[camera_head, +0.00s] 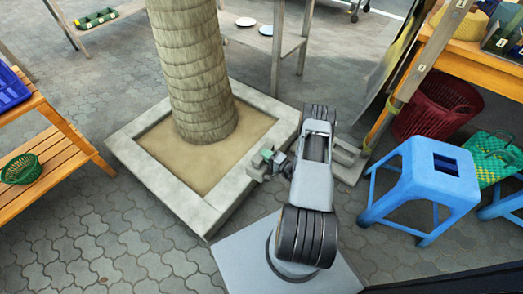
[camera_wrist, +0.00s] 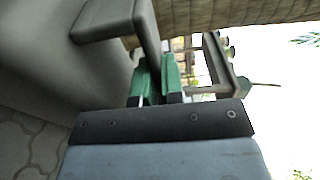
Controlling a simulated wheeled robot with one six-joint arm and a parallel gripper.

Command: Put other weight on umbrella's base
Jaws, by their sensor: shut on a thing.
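My gripper (camera_head: 265,158) has green fingertips and is beside the right edge of the square planter. In the wrist view, the fingers (camera_wrist: 158,78) are close together on a grey handle-like bar (camera_wrist: 147,32), which I take to be part of the weight. A large smooth grey surface (camera_wrist: 60,55) fills the left of that view; I cannot tell whether it belongs to the same piece. The umbrella's base (camera_head: 345,165) is a grey slab assembly on the paving, right of my arm, partly hidden by it. The umbrella's pole (camera_head: 432,52) rises from it, leaning right in the picture.
The concrete planter (camera_head: 160,185) with a palm trunk (camera_head: 195,75) stands to the left. A blue stool (camera_head: 425,185), a dark red basket (camera_head: 437,110) and a wooden table (camera_head: 490,75) crowd the right. A wooden bench (camera_head: 60,145) is at far left. Paving at lower left is clear.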

